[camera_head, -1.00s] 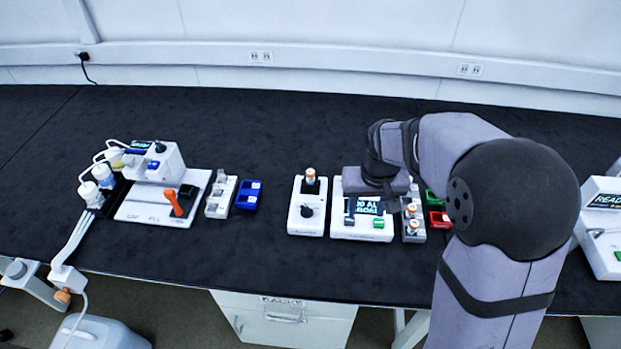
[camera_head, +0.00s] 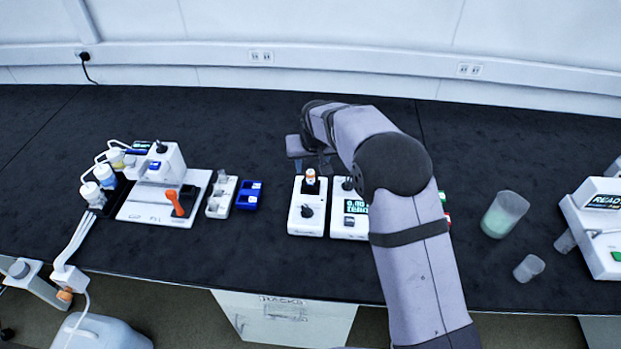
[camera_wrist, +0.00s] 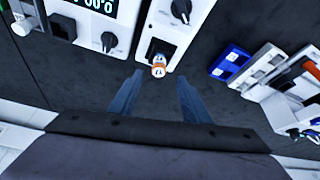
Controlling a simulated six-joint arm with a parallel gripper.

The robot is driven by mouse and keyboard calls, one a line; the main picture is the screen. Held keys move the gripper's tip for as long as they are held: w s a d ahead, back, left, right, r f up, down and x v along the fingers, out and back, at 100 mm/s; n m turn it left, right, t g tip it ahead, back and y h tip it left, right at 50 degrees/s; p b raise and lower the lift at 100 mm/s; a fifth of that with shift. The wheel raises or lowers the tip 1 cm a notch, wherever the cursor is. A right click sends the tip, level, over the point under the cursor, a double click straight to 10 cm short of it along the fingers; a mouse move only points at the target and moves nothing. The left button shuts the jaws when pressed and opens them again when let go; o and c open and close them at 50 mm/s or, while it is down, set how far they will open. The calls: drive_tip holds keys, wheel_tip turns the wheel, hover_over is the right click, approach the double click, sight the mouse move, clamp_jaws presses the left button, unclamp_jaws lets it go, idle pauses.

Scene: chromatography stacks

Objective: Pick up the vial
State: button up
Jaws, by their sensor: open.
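The vial (camera_head: 310,176), with an orange and white cap, stands upright in the black holder of a small white device (camera_head: 306,219) with a black knob. In the wrist view the vial (camera_wrist: 158,67) is seen from above, just beyond my fingertips and roughly midway between them. My gripper (camera_head: 311,166) is just behind the vial in the head view. In the wrist view my gripper (camera_wrist: 160,83) has its two fingers apart, with nothing between them.
A white display device (camera_head: 350,226) stands directly right of the vial's device, partly hidden by my arm. A blue tray (camera_head: 249,195) and a grey-white rack (camera_head: 222,197) stand to the left. A beaker (camera_head: 503,214) is at right. The bench behind is clear.

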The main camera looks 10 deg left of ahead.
sight(311, 173)
drive_tip(key=shift+p+x, duration=1.35)
drive_tip(key=shift+x, duration=1.5)
drive_tip(key=shift+d, duration=0.15)
clamp_jaws()
